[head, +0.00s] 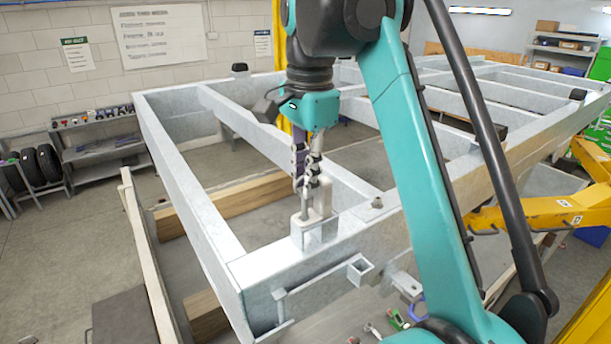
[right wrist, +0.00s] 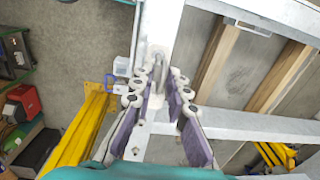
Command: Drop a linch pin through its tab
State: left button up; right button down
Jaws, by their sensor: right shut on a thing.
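My right gripper (head: 313,196) points down over the near corner of the grey trailer frame (head: 262,268). It is shut on a small grey piece that looks like the linch pin; the fingers hide most of it. In the right wrist view the gripper (right wrist: 157,72) has the grey pin (right wrist: 158,68) between its pale fingertips, above the frame rail. A pale upright tab (head: 316,234) stands on the rail just below the fingertips. I cannot tell whether the pin touches the tab or is in its hole. My left gripper is not in view.
A square tube bracket (head: 361,271) juts from the rail's front face. A purple shackle (head: 417,309) and small coloured parts lie low in front. A yellow stand (head: 555,212) is at the right. Wooden beams (head: 225,200) lie inside the frame. Wall shelving stands at the left.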

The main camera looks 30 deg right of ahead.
aim_at(305, 219)
jog(key=shift+f+b, duration=1.8)
jog(key=shift+f, duration=0.6)
jog(key=c, duration=1.4)
grip_release()
jog(key=shift+r, duration=0.1)
